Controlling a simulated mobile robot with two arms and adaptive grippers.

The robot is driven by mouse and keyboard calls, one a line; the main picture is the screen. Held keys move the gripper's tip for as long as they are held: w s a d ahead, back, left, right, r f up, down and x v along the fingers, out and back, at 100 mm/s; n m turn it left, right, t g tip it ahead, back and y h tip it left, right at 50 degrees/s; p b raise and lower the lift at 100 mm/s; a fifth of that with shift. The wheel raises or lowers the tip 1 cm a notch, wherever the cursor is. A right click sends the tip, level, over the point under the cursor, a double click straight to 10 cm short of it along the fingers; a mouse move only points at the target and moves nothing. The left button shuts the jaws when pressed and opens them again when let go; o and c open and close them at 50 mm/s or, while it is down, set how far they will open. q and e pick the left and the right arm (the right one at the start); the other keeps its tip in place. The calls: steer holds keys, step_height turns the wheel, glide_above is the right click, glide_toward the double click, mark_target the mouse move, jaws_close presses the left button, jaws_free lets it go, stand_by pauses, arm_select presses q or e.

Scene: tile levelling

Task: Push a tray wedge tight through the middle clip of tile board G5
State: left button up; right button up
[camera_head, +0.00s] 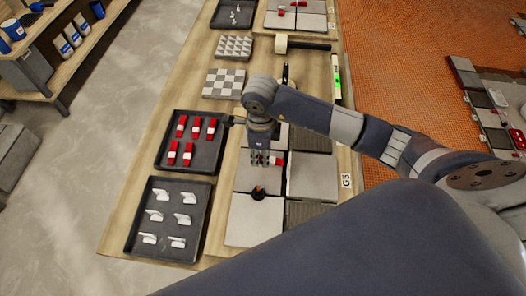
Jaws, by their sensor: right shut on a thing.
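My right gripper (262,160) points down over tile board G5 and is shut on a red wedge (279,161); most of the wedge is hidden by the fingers. The board's light and dark grey tiles lie around it, with a light tile (314,178) to the right. The label G5 (346,181) is on the table at the board's right side. The middle clip is hidden by the gripper, so I cannot tell how the wedge sits in it. My left gripper is not in view.
A second black tray (131,226) holds several white clips. Near the board's front is a small dark round thing (258,194) with an orange spot. Patterned tile samples (224,83), a level (337,78) and another board lie farther back. Bare wood (180,80) shows left of the samples.

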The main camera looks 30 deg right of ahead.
mark_target(268, 171)
steer(key=shift+f, duration=0.45)
steer(key=shift+f+b, duration=0.7)
steer(key=shift+f, duration=0.05)
steer(key=shift+f+b, duration=0.55)
steer(key=shift+f, duration=0.25)
steer(key=shift+f+b, duration=0.4)
steer(key=shift+f, duration=0.25)
steer(key=shift+s+d, duration=0.15)
steer(key=shift+d, duration=0.1)
steer(key=shift+d, duration=0.15)
steer(key=shift+s+d, duration=0.4)
steer(key=shift+d, duration=0.15)
